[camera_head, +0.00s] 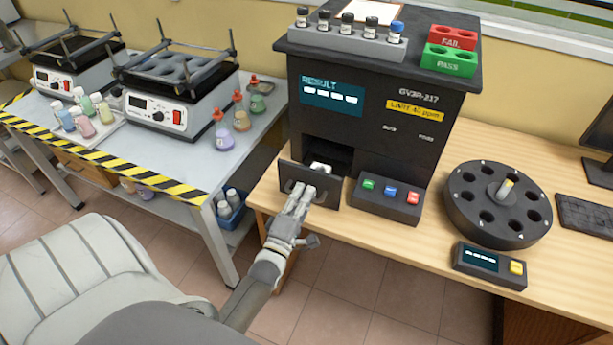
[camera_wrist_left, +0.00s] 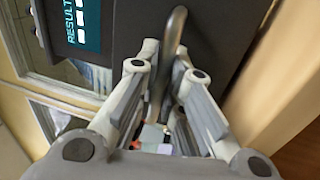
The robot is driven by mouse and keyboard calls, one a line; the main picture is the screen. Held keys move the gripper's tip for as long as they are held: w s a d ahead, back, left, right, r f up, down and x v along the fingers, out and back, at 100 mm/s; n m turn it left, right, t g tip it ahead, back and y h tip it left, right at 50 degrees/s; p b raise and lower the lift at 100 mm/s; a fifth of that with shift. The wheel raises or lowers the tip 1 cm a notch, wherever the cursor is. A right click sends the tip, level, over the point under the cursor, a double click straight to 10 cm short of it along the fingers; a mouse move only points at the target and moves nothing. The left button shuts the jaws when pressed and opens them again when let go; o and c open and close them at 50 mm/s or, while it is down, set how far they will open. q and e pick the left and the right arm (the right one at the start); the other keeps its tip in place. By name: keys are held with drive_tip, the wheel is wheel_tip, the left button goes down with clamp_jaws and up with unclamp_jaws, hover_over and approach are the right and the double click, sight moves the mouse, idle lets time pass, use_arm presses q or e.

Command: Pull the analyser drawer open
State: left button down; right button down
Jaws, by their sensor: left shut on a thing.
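The black analyser (camera_head: 375,115) stands on the wooden desk with its lit RESULT screen facing me. Its drawer (camera_head: 326,195) stands out from the dark opening at the lower left of the front, and a small white piece shows behind the drawer front. My left gripper (camera_head: 300,194) is at the drawer front, shut on the drawer handle. In the left wrist view, the dark curved handle (camera_wrist_left: 174,40) runs between the two fingers of the left gripper (camera_wrist_left: 167,65). The fingers partly hide the handle. My right gripper is not in view.
A button box (camera_head: 388,199) with green, blue and red buttons stands just right of the drawer. A round black carousel (camera_head: 497,204) and a small display box (camera_head: 489,265) are further right. A side table with yellow-black edging (camera_head: 110,161) stands left.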

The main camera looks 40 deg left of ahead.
use_arm(q)
drive_tip(key=c, duration=1.5)
unclamp_jaws()
drive_tip(key=shift+c, duration=0.2)
drive_tip(key=v, duration=1.2)
